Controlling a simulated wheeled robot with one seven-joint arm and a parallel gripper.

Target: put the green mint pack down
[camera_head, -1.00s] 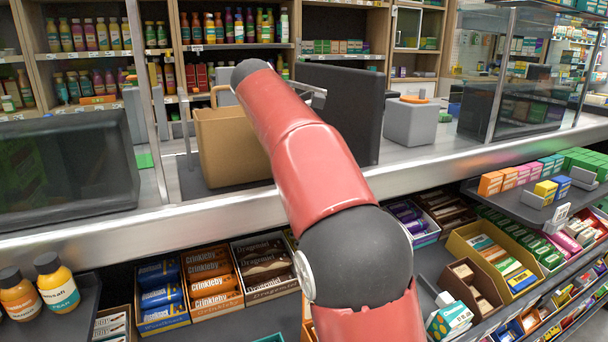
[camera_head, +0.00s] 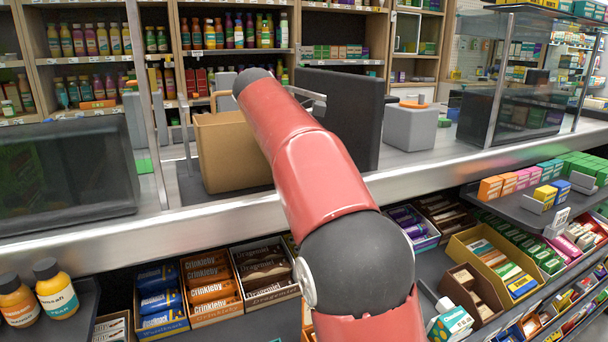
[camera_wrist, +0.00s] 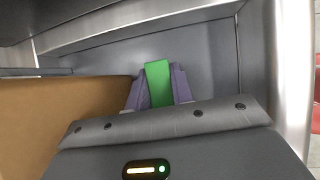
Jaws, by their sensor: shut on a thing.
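The green mint pack (camera_wrist: 158,84) shows in the wrist view, upright between the two purple-grey fingers of my gripper (camera_wrist: 158,92). My gripper is shut on it. A brown paper bag (camera_wrist: 60,118) is to the left of the gripper in the wrist view, with a grey panel behind the pack. I cannot tell whether the pack touches any surface. In the head view the gripper and the pack are hidden behind my red arm. The brown bag (camera_head: 222,155) stands on the counter there, left of my arm.
A dark screen (camera_head: 350,105) stands on the counter (camera_head: 420,172) right of the bag. A grey box (camera_head: 410,128) stands farther right. Candy boxes (camera_head: 208,277) fill the shelf below the counter's front edge. A dark glossy panel (camera_head: 65,170) is at the left.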

